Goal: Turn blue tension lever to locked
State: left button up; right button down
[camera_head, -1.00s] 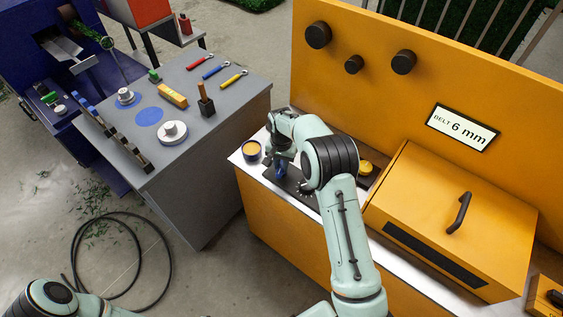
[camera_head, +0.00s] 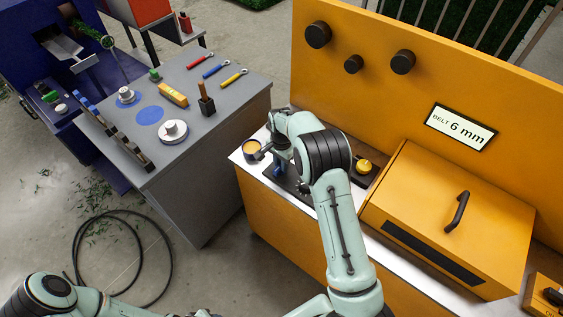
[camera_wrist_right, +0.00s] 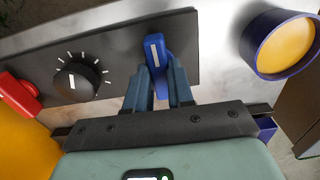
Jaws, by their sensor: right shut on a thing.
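The blue tension lever (camera_wrist_right: 155,52) stands on a dark panel (camera_wrist_right: 110,60) in the right wrist view, with a white mark on its top. My right gripper (camera_wrist_right: 161,88) is shut on the lever, one finger on each side of its lower part. In the head view a bit of the blue lever (camera_head: 279,169) shows under my right wrist, and the fingers there are mostly hidden. No locked label can be read. My left arm shows only at the bottom left of the head view; its gripper is out of frame.
A black knob (camera_wrist_right: 80,80) with white ticks and a red part (camera_wrist_right: 18,90) lie left of the lever. A blue cup with a yellow inside (camera_wrist_right: 285,42) stands at the right. The yellow housing (camera_head: 450,215) and the grey table (camera_head: 225,110) flank the working spot.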

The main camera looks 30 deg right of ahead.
jog(key=c, duration=1)
grip_release()
jog(key=shift+r, duration=0.1)
pick_arm(q)
jog(key=shift+w+r+p, duration=0.4)
jog(key=shift+w+r, duration=0.1)
jog(key=shift+w, duration=0.15)
pick_arm(e)
notch_tip(320, 180, up, 13)
jog(key=shift+r, duration=0.1)
